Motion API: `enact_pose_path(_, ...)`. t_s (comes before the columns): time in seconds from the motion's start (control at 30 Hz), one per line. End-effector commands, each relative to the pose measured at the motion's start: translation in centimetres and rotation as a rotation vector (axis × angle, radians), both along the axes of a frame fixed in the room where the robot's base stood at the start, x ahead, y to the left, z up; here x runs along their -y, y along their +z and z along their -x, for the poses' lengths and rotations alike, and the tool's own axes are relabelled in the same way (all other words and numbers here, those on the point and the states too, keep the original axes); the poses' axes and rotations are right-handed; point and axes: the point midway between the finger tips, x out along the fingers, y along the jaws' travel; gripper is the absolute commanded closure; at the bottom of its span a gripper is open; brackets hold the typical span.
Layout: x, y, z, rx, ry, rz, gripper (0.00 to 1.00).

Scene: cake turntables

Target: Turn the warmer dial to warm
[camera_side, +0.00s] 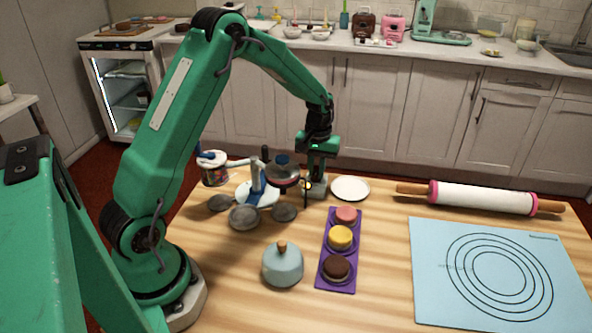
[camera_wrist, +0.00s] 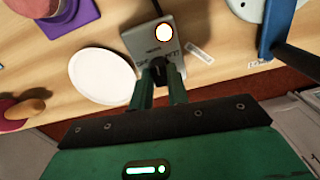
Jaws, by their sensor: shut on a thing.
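The warmer is a small grey box (camera_wrist: 148,40) with a round glowing light (camera_wrist: 164,33) on its top; it also shows under my gripper in the side view (camera_side: 319,190). Its dark dial (camera_wrist: 159,66) sits near the box's edge on my side, with small markings around it that are too small to read. My gripper (camera_wrist: 159,80) is shut on the dial, one finger on each side. The fingers hide part of the dial, so I cannot tell which marking it points to. In the side view my gripper (camera_side: 316,174) points down at the box.
A white plate (camera_side: 350,188) lies right beside the warmer. A blue stand with several grey discs (camera_side: 258,192) is close on its left. A purple tray (camera_side: 325,262) with three small cakes, a blue domed lid (camera_side: 283,267), a rolling pin (camera_side: 485,197) and a blue mat (camera_side: 430,290) lie around.

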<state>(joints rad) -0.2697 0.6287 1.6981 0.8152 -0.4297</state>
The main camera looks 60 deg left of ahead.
Motion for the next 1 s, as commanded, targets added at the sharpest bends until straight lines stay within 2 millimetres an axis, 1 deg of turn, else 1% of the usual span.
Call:
enact_pose_path(0.23, -0.01, 0.17, -0.03, 0.001, 0.076, 0.000, 1.00)
enact_pose_path(0.67, -0.02, 0.19, -0.04, 0.002, 0.087, -0.001, 1.00)
enact_pose_path(0.7, -0.02, 0.20, -0.04, 0.002, 0.087, -0.001, 0.78)
enact_pose_path(0.77, -0.02, 0.18, -0.04, 0.001, 0.087, 0.000, 0.66)
enact_pose_path(0.8, -0.01, 0.16, -0.03, 0.001, 0.087, 0.000, 0.62)
enact_pose_path(1.0, -0.01, 0.08, -0.02, 0.001, 0.086, -0.001, 0.62)
